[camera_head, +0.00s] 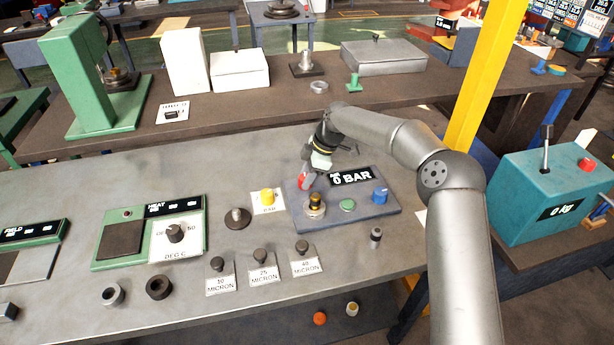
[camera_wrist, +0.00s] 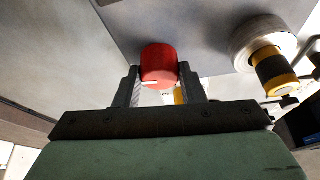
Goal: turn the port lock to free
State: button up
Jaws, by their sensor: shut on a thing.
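A red knob (camera_wrist: 159,66) with a white mark sits between my gripper's two fingers in the wrist view. It looks like the port lock, but no label for it can be read. My gripper (camera_wrist: 160,88) is shut on the knob. In the head view, the red knob (camera_head: 304,181) shows at the left edge of the blue-grey panel (camera_head: 372,222), with my gripper (camera_head: 308,172) reaching down onto it. The fingertips are small and partly hidden there. Whether the mark points at lock or free cannot be told.
Close to the knob stands a brass-and-steel port fitting (camera_head: 315,206), also in the wrist view (camera_wrist: 268,58). The panel also bears a BAR display (camera_head: 351,177), a green button (camera_head: 347,205) and a blue knob (camera_head: 380,195). A yellow knob (camera_head: 267,196) stands to the left.

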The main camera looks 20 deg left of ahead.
jog(key=shift+w+n+h, duration=0.1)
jog(key=shift+n+h, duration=0.2)
jog(key=shift+n, duration=0.5)
jog(key=shift+g, duration=0.3)
jog(key=o, duration=1)
jog(key=v, duration=1.7)
jog(key=shift+d+r, duration=0.15)
jog(key=shift+r, duration=0.05)
